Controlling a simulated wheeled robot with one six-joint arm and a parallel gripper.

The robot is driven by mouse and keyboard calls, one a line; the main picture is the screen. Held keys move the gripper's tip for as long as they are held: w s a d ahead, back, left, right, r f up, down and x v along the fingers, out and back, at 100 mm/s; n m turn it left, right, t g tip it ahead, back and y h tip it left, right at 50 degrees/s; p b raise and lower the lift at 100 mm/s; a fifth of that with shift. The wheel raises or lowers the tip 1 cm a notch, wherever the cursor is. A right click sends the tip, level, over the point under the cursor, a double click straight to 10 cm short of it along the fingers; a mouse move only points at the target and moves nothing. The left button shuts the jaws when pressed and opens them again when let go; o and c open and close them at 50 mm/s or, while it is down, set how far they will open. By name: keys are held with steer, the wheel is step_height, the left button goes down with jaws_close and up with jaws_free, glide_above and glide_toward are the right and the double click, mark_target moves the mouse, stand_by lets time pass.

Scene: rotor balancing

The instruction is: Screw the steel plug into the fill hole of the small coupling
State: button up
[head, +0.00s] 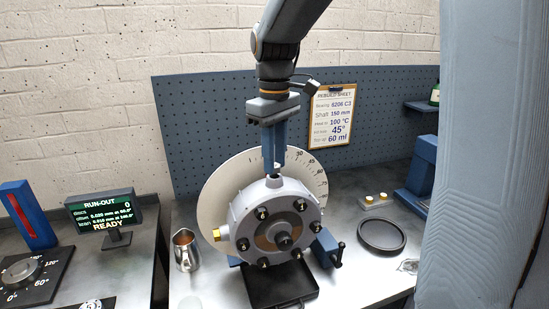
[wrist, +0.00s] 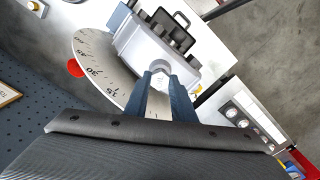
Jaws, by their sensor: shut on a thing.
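The small coupling (head: 248,212), a round grey housing with several dark bolts on its face, stands upright in front of a white degree dial (head: 212,195). My gripper (head: 273,168) points straight down over the boss at the coupling's top. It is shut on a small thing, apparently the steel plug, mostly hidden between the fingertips. The fill hole is hidden under the fingertips, and I cannot tell how far the plug sits in it. In the wrist view the fingers (wrist: 166,88) close in at the coupling's pale round boss (wrist: 159,66).
A brass fitting (head: 216,234) sticks out of the coupling's left side. A steel jug (head: 186,252) stands left, a black ring (head: 381,250) right. A small plate with two brass pieces (head: 370,198) lies behind the ring. A black tray (head: 278,287) lies in front. A run-out display (head: 104,212) is left.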

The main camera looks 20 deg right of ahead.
steer(key=n, duration=0.3)
steer(key=shift+n, duration=0.3)
steer(key=n, duration=0.3)
steer(key=shift+n, duration=0.3)
steer(key=n, duration=0.3)
steer(key=shift+n, duration=0.3)
steer(key=n, duration=0.3)
steer(key=shift+n, duration=0.4)
steer(key=n, duration=0.3)
steer(key=shift+n, duration=0.3)
steer(key=n, duration=0.3)
steer(key=shift+n, duration=1.1)
